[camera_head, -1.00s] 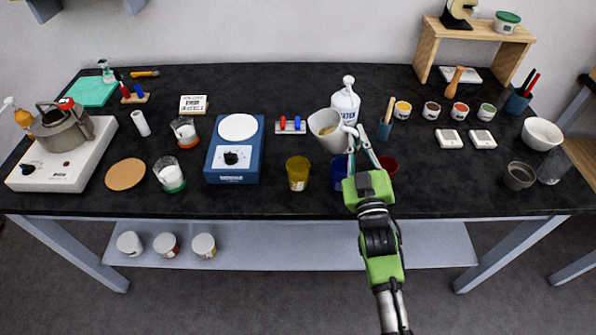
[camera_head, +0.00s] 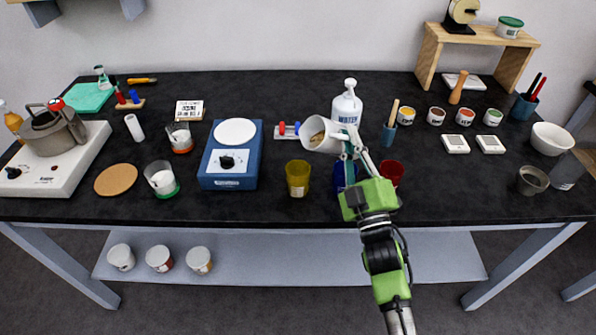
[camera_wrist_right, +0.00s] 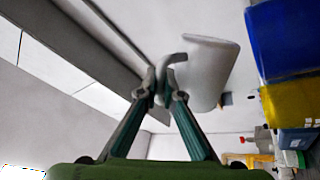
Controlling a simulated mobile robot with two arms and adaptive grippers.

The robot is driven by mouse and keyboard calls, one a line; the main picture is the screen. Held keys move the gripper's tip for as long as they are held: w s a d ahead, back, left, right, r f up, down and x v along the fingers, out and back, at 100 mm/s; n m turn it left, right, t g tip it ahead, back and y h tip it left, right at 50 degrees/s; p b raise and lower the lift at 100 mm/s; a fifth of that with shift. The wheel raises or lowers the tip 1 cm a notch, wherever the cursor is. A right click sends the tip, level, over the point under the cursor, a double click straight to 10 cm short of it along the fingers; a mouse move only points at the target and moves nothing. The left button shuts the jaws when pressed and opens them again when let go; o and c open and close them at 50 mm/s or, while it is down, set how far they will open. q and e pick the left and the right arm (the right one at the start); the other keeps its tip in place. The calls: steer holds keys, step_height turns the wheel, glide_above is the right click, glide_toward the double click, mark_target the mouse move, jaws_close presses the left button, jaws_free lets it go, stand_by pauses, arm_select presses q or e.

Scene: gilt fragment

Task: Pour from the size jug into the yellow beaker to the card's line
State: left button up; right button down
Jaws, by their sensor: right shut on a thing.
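The white jug (camera_head: 320,134) is in the air, tilted with its mouth to the left, and something tan shows inside. My right gripper (camera_head: 350,148) is shut on its handle; in the right wrist view the fingertips (camera_wrist_right: 164,92) close around the handle beside the jug body (camera_wrist_right: 208,72). The yellow beaker (camera_head: 298,179) stands upright on the table, below and slightly left of the jug. It also shows in the right wrist view (camera_wrist_right: 288,103). No stream is visible, and the beaker's level cannot be told. A white printed card (camera_head: 189,110) stands at the back left, too small to read. My left gripper is out of view.
A blue beaker (camera_head: 340,178), partly hidden by my right arm, and a red beaker (camera_head: 392,174) stand close by. A white WATER bottle (camera_head: 347,105) is just behind the jug. A blue balance (camera_head: 229,168) stands left of the yellow beaker.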

mark_target(334, 138)
steer(key=shift+s+a+f+n+y+b, duration=0.15)
steer(key=shift+a+n+y+b, duration=0.1)
steer(key=shift+n+y+b, duration=0.7)
steer(key=shift+s+a+r+n, duration=0.1)
steer(key=shift+a+r+n, duration=0.15)
steer(key=shift+n, duration=0.6)
steer(key=shift+s+a, duration=0.25)
steer(key=shift+s, duration=0.05)
steer(key=shift+s+a+r+n+y, duration=0.1)
steer(key=shift+a+r+n+y, duration=0.1)
steer(key=shift+n+y, duration=0.2)
stand_by(0.5)
stand_by(0.5)
steer(key=shift+w+d+n+y+b, duration=0.15)
steer(key=shift+w+n+y+b, duration=0.25)
steer(key=shift+n, duration=0.2)
steer(key=shift+s+a+f+n+y+b, duration=0.25)
steer(key=shift+n+y, duration=0.2)
steer(key=shift+n, duration=0.25)
stand_by(0.7)
